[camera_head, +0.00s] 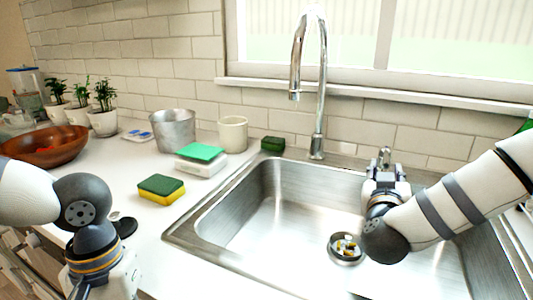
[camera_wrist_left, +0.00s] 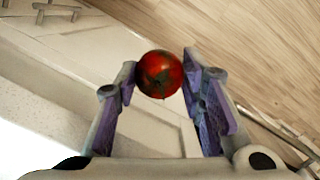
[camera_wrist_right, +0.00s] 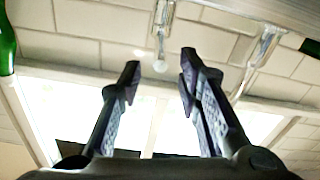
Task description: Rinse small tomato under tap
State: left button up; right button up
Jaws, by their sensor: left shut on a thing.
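The small tomato (camera_wrist_left: 160,76) is red with a green stem and sits between the fingertips of my left gripper (camera_wrist_left: 159,62), which is shut on it. In the head view the left wrist is at the bottom left, left of the sink, and the tomato is hidden. The chrome tap (camera_head: 321,90) arches up behind the sink (camera_head: 270,215); no water shows. My right gripper (camera_head: 385,170) is over the back right of the sink, close to the tap's handle (camera_head: 384,155). In the right wrist view the right gripper (camera_wrist_right: 160,60) has its fingers apart with nothing between them.
A yellow-green sponge (camera_head: 161,189), a metal pot (camera_head: 173,128), a beige cup (camera_head: 233,134) and a dark green sponge (camera_head: 273,144) stand on the counter. A wooden bowl (camera_head: 45,147) and potted plants (camera_head: 103,110) are at the left. The drain (camera_head: 346,249) holds scraps.

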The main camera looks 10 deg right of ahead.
aim_at(386, 157)
pick_arm(q)
jog(key=shift+f, duration=0.65)
pick_arm(e)
jog(key=x, duration=0.7)
jog(key=shift+w+d+f, duration=0.15)
jog(key=shift+w+f, duration=0.1)
jog(key=shift+w, duration=0.1)
pick_arm(q)
jog(key=shift+f+b, duration=0.25)
jog(key=shift+b, duration=0.05)
pick_arm(e)
jog(key=shift+w+d+r, duration=0.1)
jog(key=shift+w+d, duration=0.15)
jog(key=shift+w, duration=0.2)
pick_arm(q)
jog(key=shift+r, duration=0.1)
pick_arm(e)
jog(key=shift+r, duration=0.15)
grip_shut()
